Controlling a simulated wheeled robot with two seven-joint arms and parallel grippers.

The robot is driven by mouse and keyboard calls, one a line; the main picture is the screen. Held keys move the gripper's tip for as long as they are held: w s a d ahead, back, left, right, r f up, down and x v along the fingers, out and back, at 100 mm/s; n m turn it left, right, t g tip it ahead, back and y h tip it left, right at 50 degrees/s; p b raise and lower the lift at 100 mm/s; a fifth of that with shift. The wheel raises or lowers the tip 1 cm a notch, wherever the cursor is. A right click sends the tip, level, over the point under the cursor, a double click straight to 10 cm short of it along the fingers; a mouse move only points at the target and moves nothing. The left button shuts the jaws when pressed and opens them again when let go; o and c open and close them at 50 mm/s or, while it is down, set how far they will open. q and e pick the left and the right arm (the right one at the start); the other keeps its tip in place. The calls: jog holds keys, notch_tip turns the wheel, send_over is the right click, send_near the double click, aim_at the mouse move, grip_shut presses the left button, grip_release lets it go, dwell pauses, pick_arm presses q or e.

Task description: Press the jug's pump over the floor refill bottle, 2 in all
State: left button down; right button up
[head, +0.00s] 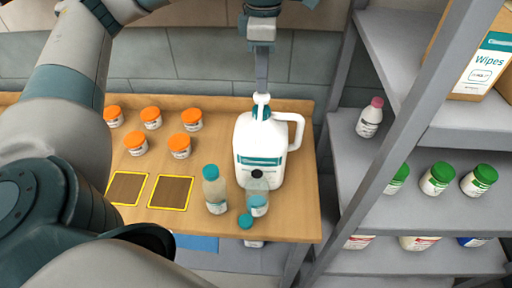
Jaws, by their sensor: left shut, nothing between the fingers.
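The white jug (243,135) stands upright on the wooden counter, with a handle on its right and a teal-banded label. Its white pump head (262,98) sits on top above a teal collar. My left gripper (262,88) is shut and empty, pointing straight down just above the pump head; I cannot tell if it touches. A clear bottle without a cap (257,203) stands right in front of the jug, a loose teal cap (245,221) beside it. A similar bottle with a teal cap (214,192) stands to its left. Their labels are too small to read. My right gripper is out of view.
Several orange-lidded jars (151,118) stand on the left of the counter (285,222), behind two yellow-edged dark squares (170,192). A grey shelf unit (395,130) at right holds a pink-capped bottle (370,118), green-lidded jars (437,180) and a wipes box (485,65).

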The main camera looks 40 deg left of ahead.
pick_arm(q)
jog(key=shift+r, duration=0.1)
jog(key=shift+r+p, duration=1.15)
jog(key=shift+r, duration=1.75)
